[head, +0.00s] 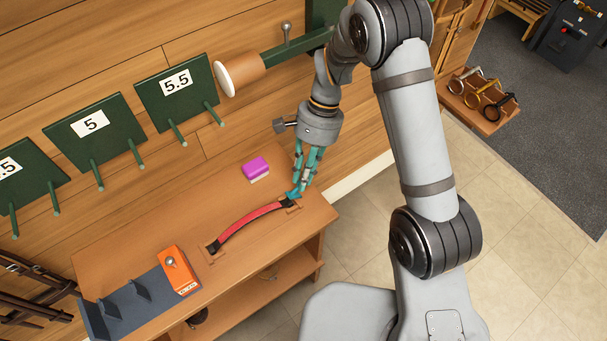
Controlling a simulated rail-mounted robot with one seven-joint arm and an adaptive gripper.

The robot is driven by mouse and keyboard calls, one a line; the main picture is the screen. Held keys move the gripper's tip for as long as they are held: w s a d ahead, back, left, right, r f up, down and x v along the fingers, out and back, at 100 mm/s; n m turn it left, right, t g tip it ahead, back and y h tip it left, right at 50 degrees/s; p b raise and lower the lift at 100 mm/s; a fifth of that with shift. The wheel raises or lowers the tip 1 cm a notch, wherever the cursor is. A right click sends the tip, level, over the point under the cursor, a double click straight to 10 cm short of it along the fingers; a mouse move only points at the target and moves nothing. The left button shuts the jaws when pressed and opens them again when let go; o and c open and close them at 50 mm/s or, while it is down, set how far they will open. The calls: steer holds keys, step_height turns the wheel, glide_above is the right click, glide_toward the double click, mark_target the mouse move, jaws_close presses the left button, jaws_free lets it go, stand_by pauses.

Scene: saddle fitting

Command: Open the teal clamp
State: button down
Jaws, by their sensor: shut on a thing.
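The teal clamp (293,194) sits at the right end of the red strap on the wooden bench. Only a small part of it shows beside my fingers. My gripper (300,189) points down at the bench's right end, with its fingertips at the clamp. The fingers are shut on the clamp, and they hide part of it. The red strap (248,222) arches from the clamp to a holder at its left end. Whether the clamp's jaw is open or closed is too small to tell.
A magenta block (256,167) lies on the bench behind the strap. An orange block (179,270) on a dark grey fixture (128,302) stands at the front left. Green numbered racks (95,128) with pegs line the wall. The wooden bench (172,226) has bare room around the strap.

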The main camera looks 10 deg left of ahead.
steer(key=shift+w+d+f+g+y+b, duration=0.6)
steer(key=shift+g+y+b, duration=0.2)
steer(key=shift+g+y, duration=0.15)
steer(key=shift+w+d+f+g+y+b, duration=0.1)
steer(key=shift+w+d+g+y+b, duration=0.2)
steer(key=shift+g+y, duration=0.5)
steer(key=c, duration=1.7)
jaws_free()
steer(key=v, duration=1.2)
steer(key=shift+w+a, duration=0.1)
steer(key=shift+a, duration=0.05)
